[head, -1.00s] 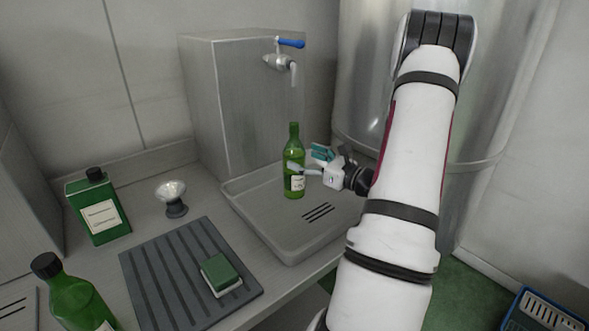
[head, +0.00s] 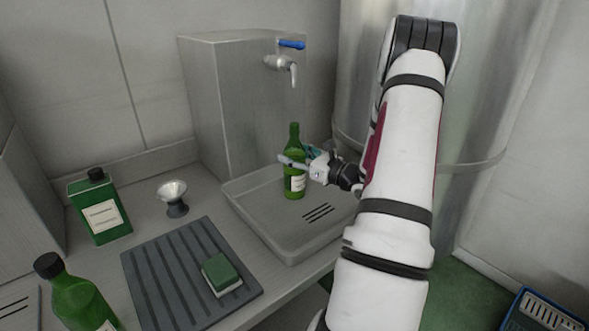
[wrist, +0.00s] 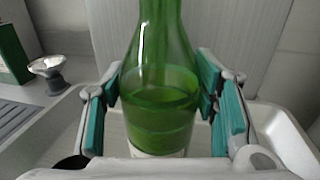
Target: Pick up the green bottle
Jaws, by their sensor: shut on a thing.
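The green bottle (head: 294,183) stands upright in the grey tray (head: 249,226) below the tap, with a pale label low on its body. In the wrist view the bottle (wrist: 160,95) fills the middle, with liquid showing inside. My gripper (head: 297,164) reaches it from the right and is shut on its body above the label. In the wrist view the teal finger pads of my gripper (wrist: 163,110) are on both sides of the bottle. Part of the bottle is hidden behind a finger in the head view.
A steel tank (head: 235,105) with a blue-handled tap (head: 283,63) stands behind the bottle. A green can (head: 101,212), a small metal funnel (head: 173,197), a ribbed mat (head: 165,276) with a sponge (head: 221,273), and another green bottle (head: 77,298) are to the left.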

